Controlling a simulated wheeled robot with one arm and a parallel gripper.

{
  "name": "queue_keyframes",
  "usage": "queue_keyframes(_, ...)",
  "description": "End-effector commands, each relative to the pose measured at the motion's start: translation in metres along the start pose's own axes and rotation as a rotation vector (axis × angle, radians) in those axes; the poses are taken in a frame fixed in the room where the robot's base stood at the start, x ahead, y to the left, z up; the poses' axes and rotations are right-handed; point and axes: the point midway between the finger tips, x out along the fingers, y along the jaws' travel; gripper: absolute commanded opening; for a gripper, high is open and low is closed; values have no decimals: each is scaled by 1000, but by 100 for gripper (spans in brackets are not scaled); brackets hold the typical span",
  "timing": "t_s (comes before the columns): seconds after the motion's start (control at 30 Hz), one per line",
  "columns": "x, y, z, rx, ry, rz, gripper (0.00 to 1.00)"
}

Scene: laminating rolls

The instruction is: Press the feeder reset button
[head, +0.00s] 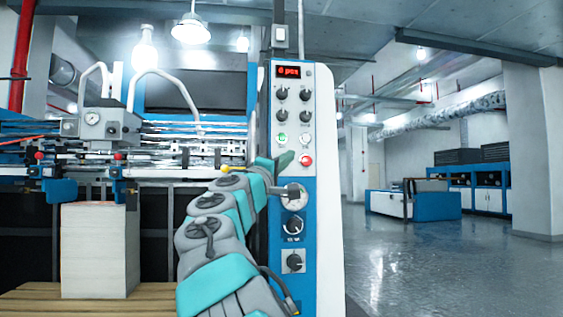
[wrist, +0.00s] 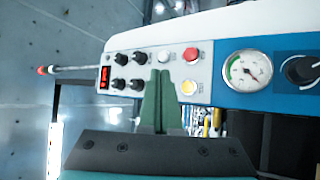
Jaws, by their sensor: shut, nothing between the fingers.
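The control panel (head: 318,200) stands upright in the middle of the head view. It has a lit green button (head: 282,138), a white button (head: 306,138) and a red button (head: 306,160). The wrist view shows the white button (wrist: 163,56), the red button (wrist: 190,54) and a yellow button (wrist: 188,88). Labels are unreadable, so I cannot tell which is the feeder reset. My gripper (head: 285,161) is shut and empty before the panel, below the green button, hiding the yellow one. In the wrist view its green fingertips (wrist: 158,75) cover the green button's place; contact is unclear.
A red display (head: 289,72) and several black knobs (head: 281,94) sit above the buttons. A gauge (wrist: 247,70) and a larger knob (head: 293,226) are below. A paper stack (head: 95,250) stands on a wooden pallet at left. Open floor (head: 440,265) lies at right.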

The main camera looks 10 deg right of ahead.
Motion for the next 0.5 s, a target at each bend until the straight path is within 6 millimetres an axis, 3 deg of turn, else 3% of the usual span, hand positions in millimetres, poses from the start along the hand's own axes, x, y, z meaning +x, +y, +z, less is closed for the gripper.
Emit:
queue_keyframes(0.27,6,-3,-5,1,0,-2,0)
queue_keyframes(0.5,24,-15,-18,2,2,-4,0)
